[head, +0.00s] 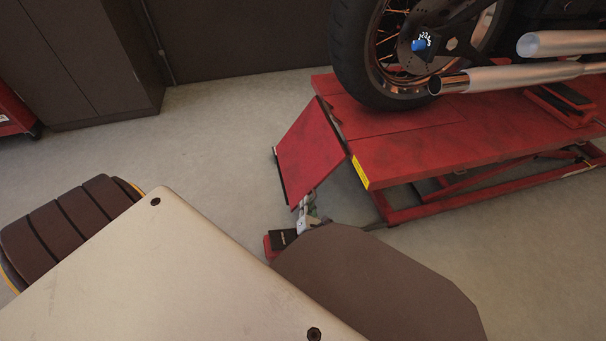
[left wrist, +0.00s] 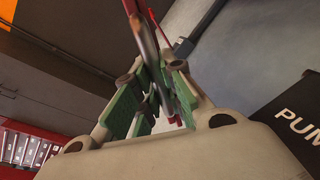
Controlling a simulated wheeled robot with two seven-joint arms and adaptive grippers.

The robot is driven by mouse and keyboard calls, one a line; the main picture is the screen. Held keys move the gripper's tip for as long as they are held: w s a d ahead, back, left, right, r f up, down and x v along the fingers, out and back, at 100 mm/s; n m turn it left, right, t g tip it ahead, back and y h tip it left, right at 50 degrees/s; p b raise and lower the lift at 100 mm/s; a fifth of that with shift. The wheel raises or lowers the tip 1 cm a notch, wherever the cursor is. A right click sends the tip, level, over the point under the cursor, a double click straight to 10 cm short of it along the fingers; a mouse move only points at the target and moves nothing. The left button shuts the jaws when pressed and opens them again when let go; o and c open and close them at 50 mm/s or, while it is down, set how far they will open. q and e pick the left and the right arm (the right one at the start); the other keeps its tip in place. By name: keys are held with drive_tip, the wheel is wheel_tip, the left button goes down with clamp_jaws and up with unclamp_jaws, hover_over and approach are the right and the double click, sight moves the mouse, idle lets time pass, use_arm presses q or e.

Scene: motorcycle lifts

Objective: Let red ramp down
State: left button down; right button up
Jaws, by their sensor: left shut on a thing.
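The red ramp (head: 310,150) hangs at the near left end of the red lift table (head: 430,150) and slopes down from it toward the floor, its lower edge above the floor. My left gripper (head: 311,212) is at the ramp's near lower corner, partly hidden behind my own arm. In the left wrist view, the green-padded fingers of my left gripper (left wrist: 158,88) are shut on the ramp, seen edge-on as a thin dark and red strip (left wrist: 146,45). My right gripper is not in view.
A motorcycle wheel (head: 375,60) and exhaust pipes (head: 510,76) are above the lift table. A black pump pedal (head: 283,239) with a red base lies on the floor below the gripper; its lettering shows in the left wrist view (left wrist: 298,118). A dark cabinet (head: 80,60) stands back left. Floor left of the ramp is clear.

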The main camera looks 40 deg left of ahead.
use_arm(q)
drive_tip(key=shift+w+d+f, duration=0.25)
drive_tip(key=shift+w+f, duration=0.05)
drive_tip(key=shift+w, duration=0.05)
drive_tip(key=shift+n, duration=0.3)
drive_tip(key=c, duration=1.5)
unclamp_jaws()
